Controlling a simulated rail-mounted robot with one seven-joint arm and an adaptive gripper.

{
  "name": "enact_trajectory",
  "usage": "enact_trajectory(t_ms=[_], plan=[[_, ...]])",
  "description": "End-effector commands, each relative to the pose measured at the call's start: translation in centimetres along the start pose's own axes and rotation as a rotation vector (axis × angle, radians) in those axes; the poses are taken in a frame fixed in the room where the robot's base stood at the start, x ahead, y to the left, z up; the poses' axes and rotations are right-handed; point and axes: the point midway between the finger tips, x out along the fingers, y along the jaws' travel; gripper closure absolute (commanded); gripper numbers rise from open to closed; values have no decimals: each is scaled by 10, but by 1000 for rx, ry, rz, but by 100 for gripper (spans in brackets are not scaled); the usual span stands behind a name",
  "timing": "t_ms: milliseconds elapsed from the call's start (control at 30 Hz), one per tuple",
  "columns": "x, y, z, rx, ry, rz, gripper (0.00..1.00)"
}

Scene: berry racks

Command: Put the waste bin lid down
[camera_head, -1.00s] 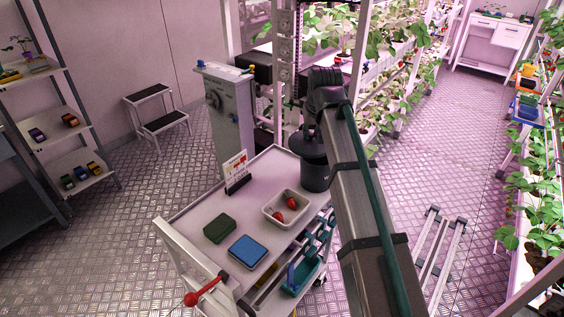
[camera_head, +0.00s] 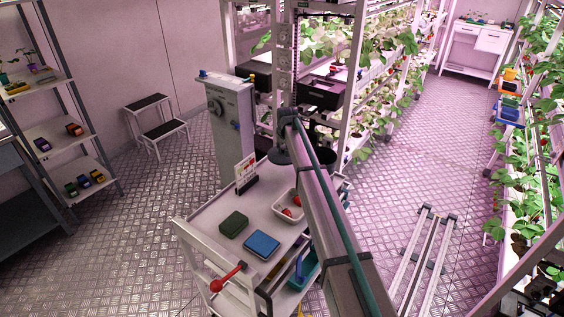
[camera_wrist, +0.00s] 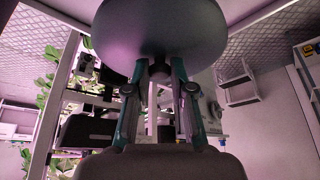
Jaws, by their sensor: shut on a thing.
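The waste bin lid (camera_wrist: 160,28) is a smooth dark grey disc with a knob, filling the top middle of the wrist view. My gripper (camera_wrist: 160,72) is shut on its knob. In the camera_head view the lid (camera_head: 276,152) shows as a dark disc at the left of my arm, near the far end of the cart. It looks held up in the air; its exact height is hard to tell. The dark waste bin (camera_head: 322,160) shows partly to the right of my arm, apart from the lid. My arm hides much of the bin and the gripper there.
The white cart (camera_head: 205,212) carries a green box (camera_head: 234,223), a blue box (camera_head: 262,244), a sign (camera_head: 246,172) and a tray (camera_head: 281,212) with red berries. A grey cabinet (camera_head: 228,125) stands behind it. Plant racks stand at the back. Bare cart top surrounds the boxes.

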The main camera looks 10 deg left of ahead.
Motion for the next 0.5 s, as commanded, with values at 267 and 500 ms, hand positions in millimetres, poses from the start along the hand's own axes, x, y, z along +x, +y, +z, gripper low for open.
enact_trajectory(t_ms=[267,500], plan=[[29,0,14,0,-1,0,100],[53,0,24,0,-2,0,100]])
